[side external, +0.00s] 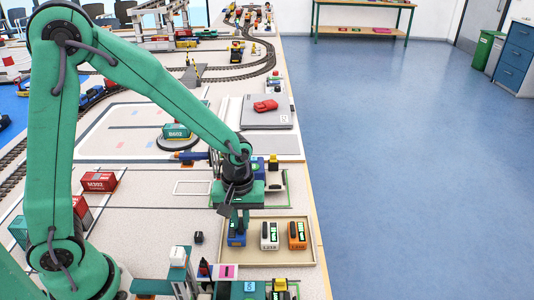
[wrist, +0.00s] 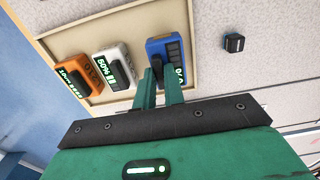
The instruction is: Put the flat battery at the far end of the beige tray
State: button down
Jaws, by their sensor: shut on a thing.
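The blue battery (side external: 236,240) is at the left end of the beige tray (side external: 275,259). In the wrist view the blue battery (wrist: 160,46) has a partly hidden display that seems to end in 0%. My gripper (side external: 238,222) is shut on the blue battery from above; its fingers (wrist: 163,70) also show in the wrist view. I cannot tell whether the battery is resting on the tray or slightly raised.
A small dark block (side external: 198,237) lies on the table left of the tray. A red toy car (side external: 265,105) sits on a grey slab farther back. The table edge runs along the tray's right.

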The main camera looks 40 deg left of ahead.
aim_at(240, 224)
jog(key=shift+f, duration=0.6)
jog(key=shift+f, duration=0.15)
jog(key=c, duration=1.5)
grip_release()
notch_tip(240, 224, up, 12)
jog(key=shift+r, duration=0.2)
